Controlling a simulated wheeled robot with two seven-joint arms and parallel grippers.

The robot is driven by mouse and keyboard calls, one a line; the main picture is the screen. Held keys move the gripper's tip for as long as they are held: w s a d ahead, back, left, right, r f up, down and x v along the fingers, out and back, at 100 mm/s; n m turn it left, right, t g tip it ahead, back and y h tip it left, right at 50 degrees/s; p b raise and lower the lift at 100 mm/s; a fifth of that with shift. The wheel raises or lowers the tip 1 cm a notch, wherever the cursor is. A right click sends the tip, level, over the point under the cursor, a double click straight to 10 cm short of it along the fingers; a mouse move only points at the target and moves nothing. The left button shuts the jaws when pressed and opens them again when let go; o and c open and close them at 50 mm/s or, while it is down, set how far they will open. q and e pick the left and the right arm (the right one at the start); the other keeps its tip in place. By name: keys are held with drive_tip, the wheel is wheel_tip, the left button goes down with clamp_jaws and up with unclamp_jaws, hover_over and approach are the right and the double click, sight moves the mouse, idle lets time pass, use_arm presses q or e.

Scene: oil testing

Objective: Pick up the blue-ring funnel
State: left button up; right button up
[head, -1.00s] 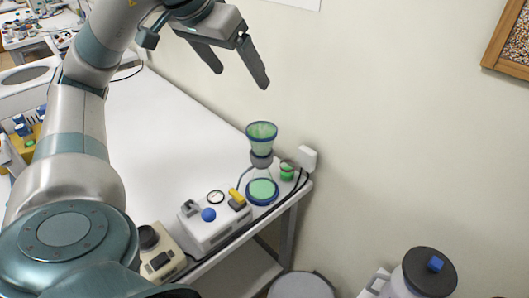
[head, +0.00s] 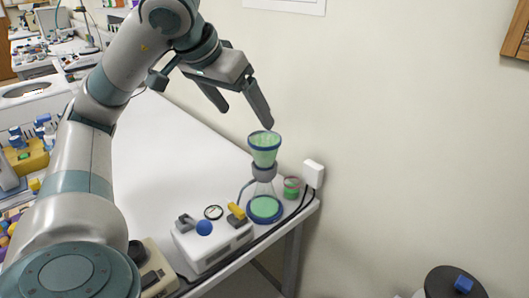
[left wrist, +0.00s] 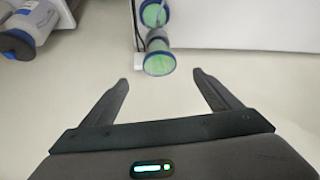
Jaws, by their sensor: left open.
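The blue-ring funnel (head: 264,147) is a green cup with a blue rim. It sits upright on top of a clear flask with a green, blue-edged base (head: 265,208), at the table's far right corner. It also shows in the left wrist view (left wrist: 159,62), beyond the fingertips and between their lines. My left gripper (head: 246,114) is open and empty, above and slightly left of the funnel in the head view. Its fingers (left wrist: 163,85) are apart in the left wrist view, with nothing between them. My right gripper is not in view.
A white device with a blue knob (head: 204,228) stands left of the flask. A green jar (head: 291,187) and a white wall box (head: 314,173) are to its right, near the wall. The white table's (head: 150,150) middle is largely clear.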

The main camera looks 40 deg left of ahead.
sight(262, 140)
use_arm(q)
drive_tip(key=x, duration=1.2)
drive_tip(key=shift+b, duration=0.35)
drive_tip(key=shift+a, duration=0.1)
drive_tip(key=shift+p+x, duration=0.55)
drive_tip(key=shift+x, duration=2.05)
drive_tip(key=shift+w+r, duration=0.1)
drive_tip(key=shift+w, duration=0.05)
drive_tip(key=c, duration=1.2)
